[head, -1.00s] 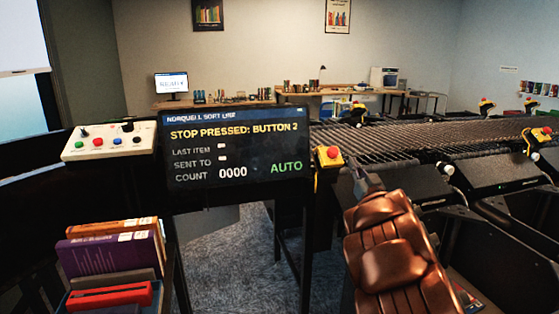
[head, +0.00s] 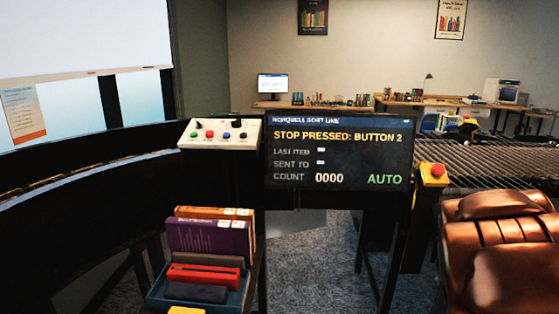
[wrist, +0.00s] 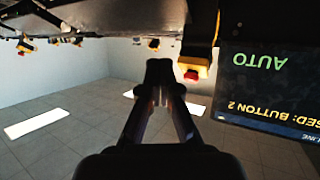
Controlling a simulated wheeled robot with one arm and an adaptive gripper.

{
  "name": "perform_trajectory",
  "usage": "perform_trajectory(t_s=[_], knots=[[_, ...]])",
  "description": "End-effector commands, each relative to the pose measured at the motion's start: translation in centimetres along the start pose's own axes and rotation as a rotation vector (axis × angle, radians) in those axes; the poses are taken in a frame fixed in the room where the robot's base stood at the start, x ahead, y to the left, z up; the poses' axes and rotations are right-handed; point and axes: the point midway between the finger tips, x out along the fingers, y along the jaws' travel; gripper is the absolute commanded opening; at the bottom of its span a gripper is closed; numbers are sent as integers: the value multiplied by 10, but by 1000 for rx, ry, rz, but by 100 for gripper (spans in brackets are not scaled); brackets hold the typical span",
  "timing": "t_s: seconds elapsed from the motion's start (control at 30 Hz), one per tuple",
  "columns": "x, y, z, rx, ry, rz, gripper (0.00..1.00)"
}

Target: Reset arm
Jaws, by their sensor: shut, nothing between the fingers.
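My gripper (wrist: 159,68) shows in the wrist view, its two fingers together at the tips and empty. That view is upside down. A yellow box with a red stop button (wrist: 192,72) is just right of the fingertips, apart from them as far as I can tell. In the head view, my brown arm covers the lower right and its gripper is out of sight. The stop button (head: 437,171) stands left of the arm, at the near end of the roller line. The black screen (head: 340,152) reads "STOP PRESSED: BUTTON 2", count 0000 and AUTO.
A white control box (head: 220,133) with coloured buttons stands left of the screen. Books sit in a blue bin (head: 205,300) below it. The roller conveyor (head: 490,158) runs off to the right. Carpet floor (head: 310,260) is clear between the stands. Desks line the back wall.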

Motion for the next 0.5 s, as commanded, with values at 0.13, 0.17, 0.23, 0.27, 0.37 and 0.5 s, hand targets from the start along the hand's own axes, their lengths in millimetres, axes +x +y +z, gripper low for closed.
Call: perform_trajectory(t_s=[0.13,0.17,0.23,0.27,0.37,0.5], knots=[[-40,-13,38,-17,-172,3,0],[-49,-16,47,-22,-211,2,0],[-70,-22,69,-36,-300,-7,0],[-80,-25,79,-45,-341,-12,0],[-116,-34,111,-74,-471,-36,0],[-173,-47,156,-132,-659,-86,0]])
